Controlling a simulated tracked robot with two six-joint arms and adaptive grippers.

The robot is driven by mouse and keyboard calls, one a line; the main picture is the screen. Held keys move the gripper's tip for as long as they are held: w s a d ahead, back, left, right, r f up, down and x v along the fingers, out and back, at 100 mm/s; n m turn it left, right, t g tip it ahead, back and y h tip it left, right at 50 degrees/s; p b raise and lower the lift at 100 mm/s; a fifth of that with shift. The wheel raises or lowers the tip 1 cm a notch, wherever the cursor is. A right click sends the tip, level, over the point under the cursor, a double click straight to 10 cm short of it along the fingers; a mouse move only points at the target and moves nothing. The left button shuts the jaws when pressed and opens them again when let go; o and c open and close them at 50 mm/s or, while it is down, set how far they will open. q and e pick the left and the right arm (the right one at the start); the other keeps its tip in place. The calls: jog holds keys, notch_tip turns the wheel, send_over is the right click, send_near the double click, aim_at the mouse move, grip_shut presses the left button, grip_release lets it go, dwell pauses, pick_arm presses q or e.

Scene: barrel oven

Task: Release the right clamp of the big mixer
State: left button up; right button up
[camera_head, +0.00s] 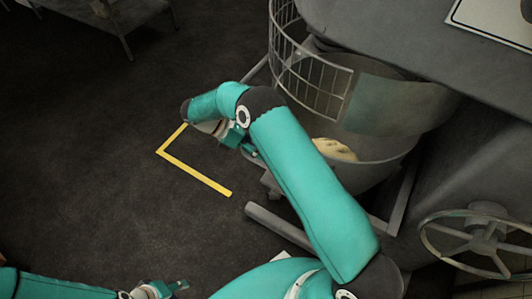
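The big mixer (420,110) stands at the upper right, with a wire guard (308,70) over its grey bowl (385,165). Pale dough (336,148) shows in the bowl. My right arm reaches across the front of the bowl and bends at the elbow.
A spoked handwheel (480,238) is at the lower right. A grey frame bar (268,226) lies low in front of the mixer. A yellow corner line (196,173) marks the dark floor. A metal table (125,18) stands at the upper left. The left floor is clear.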

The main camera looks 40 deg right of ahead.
jog(key=shift+v, duration=2.55)
